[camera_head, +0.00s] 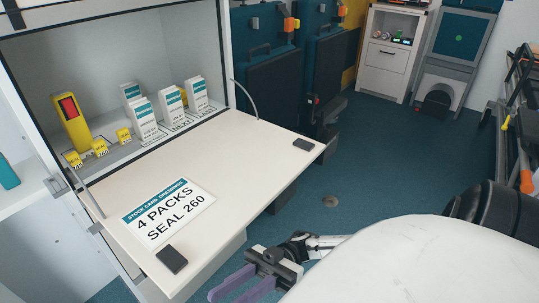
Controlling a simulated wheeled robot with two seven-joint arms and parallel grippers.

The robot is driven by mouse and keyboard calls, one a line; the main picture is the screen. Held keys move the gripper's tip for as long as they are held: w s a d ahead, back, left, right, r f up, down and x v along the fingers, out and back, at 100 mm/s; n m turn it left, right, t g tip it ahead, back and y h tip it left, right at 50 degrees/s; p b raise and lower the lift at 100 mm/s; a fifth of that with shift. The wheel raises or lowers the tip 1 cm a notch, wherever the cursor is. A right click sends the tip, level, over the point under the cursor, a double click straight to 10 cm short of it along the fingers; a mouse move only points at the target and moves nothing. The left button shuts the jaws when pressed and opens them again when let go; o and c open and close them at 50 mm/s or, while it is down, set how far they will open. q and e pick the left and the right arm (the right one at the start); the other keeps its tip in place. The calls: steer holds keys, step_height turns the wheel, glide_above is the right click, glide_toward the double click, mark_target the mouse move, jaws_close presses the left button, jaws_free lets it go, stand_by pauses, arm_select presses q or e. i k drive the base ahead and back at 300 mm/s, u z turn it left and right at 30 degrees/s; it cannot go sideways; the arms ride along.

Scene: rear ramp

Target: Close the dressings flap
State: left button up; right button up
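The dressings flap (235,160) is a cream panel hinged along the front of the cabinet, folded down to about level. A card (167,212) reading "STOCK CARD DRESSINGS, 4 PACKS, SEAL 260" lies on it. Dark pads sit near its outer corners, one at the near corner (171,260) and one at the far corner (303,144). Several white and teal packs (145,118) stand inside the compartment. My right gripper (234,294), with purple fingers, is at the bottom, to the right of the flap's near corner and apart from it. Its fingers are spread and empty; their tips are partly cut off. My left gripper is not visible.
A yellow device (71,123) and yellow numbered tags (100,147) are in the compartment. Thin stays (246,99) join the flap to the cabinet sides. Teal cases (270,60) stand beyond it.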

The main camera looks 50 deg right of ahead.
mark_target(173, 210)
steer(key=k, duration=0.3)
steer(key=z, duration=1.85)
steer(key=i, duration=1.05)
steer(key=u, duration=1.85)
